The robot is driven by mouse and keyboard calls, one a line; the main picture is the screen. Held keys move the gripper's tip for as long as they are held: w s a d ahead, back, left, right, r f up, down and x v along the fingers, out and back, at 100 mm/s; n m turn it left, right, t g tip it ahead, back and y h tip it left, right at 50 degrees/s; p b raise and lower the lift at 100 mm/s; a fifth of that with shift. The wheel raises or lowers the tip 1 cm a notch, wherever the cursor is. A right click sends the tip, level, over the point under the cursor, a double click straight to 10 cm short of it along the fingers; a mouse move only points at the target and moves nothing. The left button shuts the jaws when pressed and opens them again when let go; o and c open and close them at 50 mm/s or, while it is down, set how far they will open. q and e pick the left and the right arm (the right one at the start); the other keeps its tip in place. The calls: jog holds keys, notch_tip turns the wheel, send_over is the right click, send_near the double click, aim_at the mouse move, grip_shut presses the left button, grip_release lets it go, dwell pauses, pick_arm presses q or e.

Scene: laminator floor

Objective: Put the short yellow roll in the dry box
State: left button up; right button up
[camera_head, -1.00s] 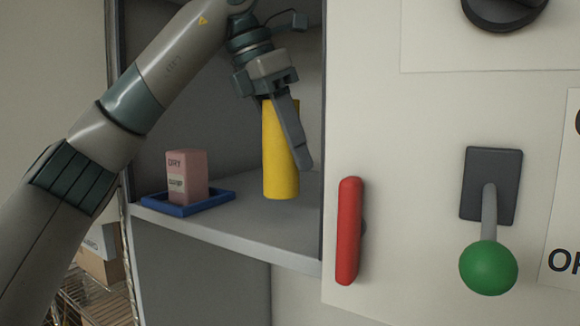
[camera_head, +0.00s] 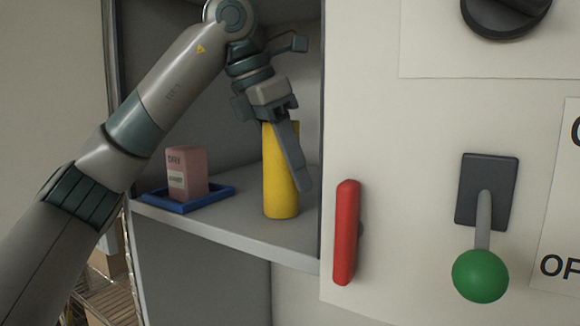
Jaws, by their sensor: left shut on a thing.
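The yellow roll (camera_head: 272,180) is upright inside the open grey cabinet, the dry box, over its shelf (camera_head: 230,229). My left gripper (camera_head: 291,172) comes down from above and is shut on the roll. One dark finger lies across the roll's front right side; the other finger is hidden behind it. The roll's lower end looks at or very near the shelf surface; I cannot tell if it touches. My right gripper is not in view.
A pink DRY packet (camera_head: 187,173) stands in a blue tray (camera_head: 210,199) on the shelf, left of the roll. Right of the opening is a pale panel with a red handle (camera_head: 346,232) and a green-knobbed lever (camera_head: 481,275). Wire racking shows at lower left.

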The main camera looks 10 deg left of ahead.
pick_arm(q)
jog(key=o, duration=1.3)
jog(key=shift+a, duration=0.1)
jog(key=shift+r, duration=0.1)
